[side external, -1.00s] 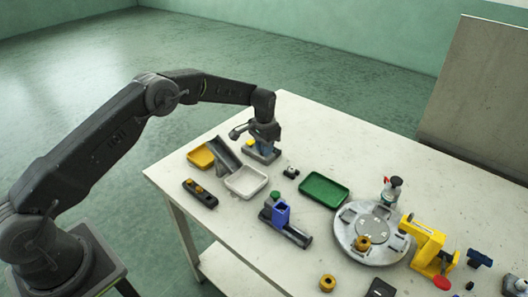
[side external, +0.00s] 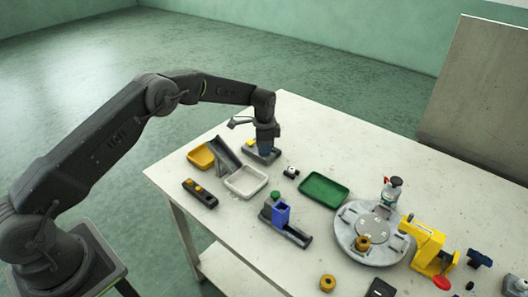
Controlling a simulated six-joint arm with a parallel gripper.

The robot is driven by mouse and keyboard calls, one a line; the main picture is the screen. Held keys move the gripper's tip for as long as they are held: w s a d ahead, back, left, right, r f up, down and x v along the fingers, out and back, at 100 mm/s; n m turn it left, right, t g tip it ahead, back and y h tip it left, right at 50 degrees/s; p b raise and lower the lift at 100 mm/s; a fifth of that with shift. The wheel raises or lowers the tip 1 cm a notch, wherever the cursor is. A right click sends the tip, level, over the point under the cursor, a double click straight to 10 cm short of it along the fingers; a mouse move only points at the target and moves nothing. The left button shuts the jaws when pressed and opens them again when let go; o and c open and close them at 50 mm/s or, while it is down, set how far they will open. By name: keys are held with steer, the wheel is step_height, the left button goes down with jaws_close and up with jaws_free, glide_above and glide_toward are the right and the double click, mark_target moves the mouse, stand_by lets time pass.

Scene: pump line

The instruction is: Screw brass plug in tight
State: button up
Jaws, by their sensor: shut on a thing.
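My gripper (side external: 265,150) points straight down over a small grey fixture (side external: 268,160) at the far left part of the table. A yellow part (side external: 250,143) shows on the fixture just left of the fingers, and some blue shows at the fingers. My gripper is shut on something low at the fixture. This looks to be the brass plug, but the fingers hide it and its thread, so I cannot see how deep it sits.
A grey chute with a yellow tray (side external: 201,158) and a white tray (side external: 246,182) stands close by. A black block (side external: 200,194), green tray (side external: 324,190), blue-topped fixture (side external: 282,214), round plate (side external: 345,232) and yellow press (side external: 428,248) stand nearer.

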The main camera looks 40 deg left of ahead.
steer(key=m, duration=0.7)
steer(key=m, duration=0.7)
steer(key=o, duration=0.6)
steer(key=shift+r, duration=2.2)
